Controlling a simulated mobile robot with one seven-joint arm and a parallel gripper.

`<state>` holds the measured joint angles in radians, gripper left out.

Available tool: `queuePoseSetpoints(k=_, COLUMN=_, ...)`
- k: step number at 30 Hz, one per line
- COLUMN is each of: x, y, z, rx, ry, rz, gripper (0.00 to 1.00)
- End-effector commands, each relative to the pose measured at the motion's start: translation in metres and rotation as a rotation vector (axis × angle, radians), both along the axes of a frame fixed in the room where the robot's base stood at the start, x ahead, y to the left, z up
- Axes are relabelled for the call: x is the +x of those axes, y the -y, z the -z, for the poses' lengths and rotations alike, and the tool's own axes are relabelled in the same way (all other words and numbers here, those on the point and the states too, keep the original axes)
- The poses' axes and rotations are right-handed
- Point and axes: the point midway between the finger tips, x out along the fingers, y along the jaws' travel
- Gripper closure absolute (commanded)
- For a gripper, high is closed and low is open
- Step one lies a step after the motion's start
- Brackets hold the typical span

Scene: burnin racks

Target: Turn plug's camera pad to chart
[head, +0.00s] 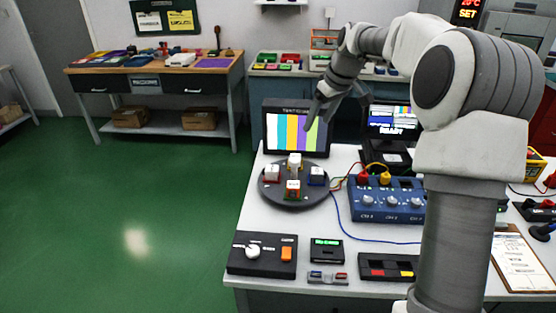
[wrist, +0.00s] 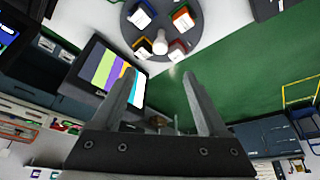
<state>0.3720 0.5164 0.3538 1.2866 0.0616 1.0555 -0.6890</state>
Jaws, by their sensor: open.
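A round dark turntable (head: 270,198) stands on the white bench, with several white-topped camera pads around a pale central knob; it also shows at the top of the wrist view (wrist: 128,28). I cannot tell which belongs to the plug. The chart, a monitor with colour bars (head: 297,133), stands behind the turntable. My gripper (head: 317,112) is open and empty, above the bench near the monitor; its fingers (wrist: 160,73) spread apart in the wrist view.
A blue box with dials (head: 385,203) and plugged leads stands right of the turntable. A dark panel with a white knob and orange switch (head: 262,254) lies in front. A screen reading READY (head: 390,120) stands behind. Green floor (head: 130,200) is clear at left.

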Motion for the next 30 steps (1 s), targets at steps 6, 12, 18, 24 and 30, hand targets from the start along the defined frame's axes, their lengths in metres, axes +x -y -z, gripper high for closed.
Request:
queuePoseSetpoints(k=6, x=0.011, y=0.005, z=0.011, rx=0.014, ry=0.003, rz=-0.012, gripper=0.23)
queuePoseSetpoints(k=12, x=0.018, y=0.000, z=0.033, rx=0.015, ry=0.001, rz=-0.015, gripper=0.23)
queuePoseSetpoints(k=18, x=0.031, y=-0.009, z=0.074, rx=0.014, ry=-0.001, rz=-0.014, gripper=0.23)
queuePoseSetpoints(k=24, x=0.045, y=-0.019, z=0.114, rx=0.015, ry=0.000, rz=-0.014, gripper=0.23)
queuePoseSetpoints(k=30, x=0.057, y=-0.027, z=0.148, rx=0.013, ry=0.001, rz=-0.014, gripper=0.23)
